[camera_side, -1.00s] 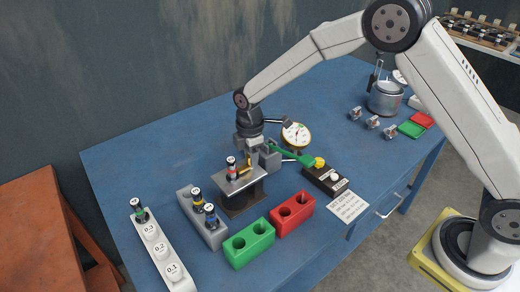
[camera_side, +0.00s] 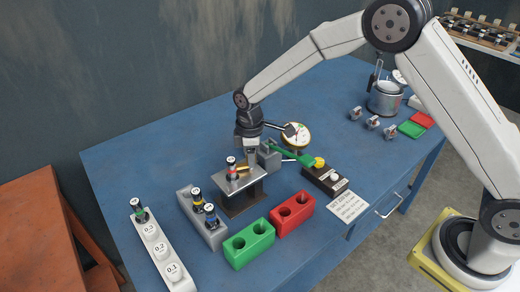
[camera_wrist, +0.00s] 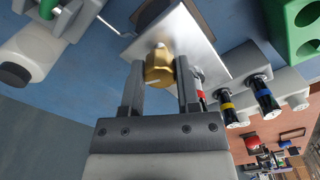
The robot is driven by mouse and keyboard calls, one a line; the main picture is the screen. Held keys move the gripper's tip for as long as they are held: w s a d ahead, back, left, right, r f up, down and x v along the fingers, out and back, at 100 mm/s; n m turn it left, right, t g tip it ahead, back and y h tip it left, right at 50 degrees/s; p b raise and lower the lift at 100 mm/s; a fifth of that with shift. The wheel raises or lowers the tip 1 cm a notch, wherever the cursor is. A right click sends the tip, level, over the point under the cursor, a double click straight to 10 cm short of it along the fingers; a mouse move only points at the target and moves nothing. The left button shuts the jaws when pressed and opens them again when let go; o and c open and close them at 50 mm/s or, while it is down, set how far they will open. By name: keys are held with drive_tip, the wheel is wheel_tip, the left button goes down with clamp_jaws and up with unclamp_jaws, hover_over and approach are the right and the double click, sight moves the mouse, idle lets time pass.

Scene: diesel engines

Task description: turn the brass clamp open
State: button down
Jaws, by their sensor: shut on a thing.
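The brass clamp (camera_side: 243,168) sits on the steel-topped stand (camera_side: 240,183), beside a small red-banded injector (camera_side: 231,168). In the wrist view the clamp (camera_wrist: 159,68) is a golden knob between my two fingers, over the bright plate (camera_wrist: 185,38). My gripper (camera_side: 251,159) points down at the stand and is shut on the clamp. Its fingers (camera_wrist: 160,80) flank the knob in the wrist view. My fingers partly cover the red-banded injector there.
A green lever (camera_side: 290,154) and a dial gauge (camera_side: 296,135) are close behind and right of my gripper. The blue table's back left is clear.

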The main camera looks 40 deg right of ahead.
drive_tip(key=m, duration=0.6)
drive_tip(key=shift+m, duration=0.3)
drive_tip(key=m, duration=0.6)
drive_tip(key=shift+m, duration=0.4)
drive_tip(key=shift+c, duration=1.6)
unclamp_jaws()
drive_tip(key=shift+r, duration=3.95)
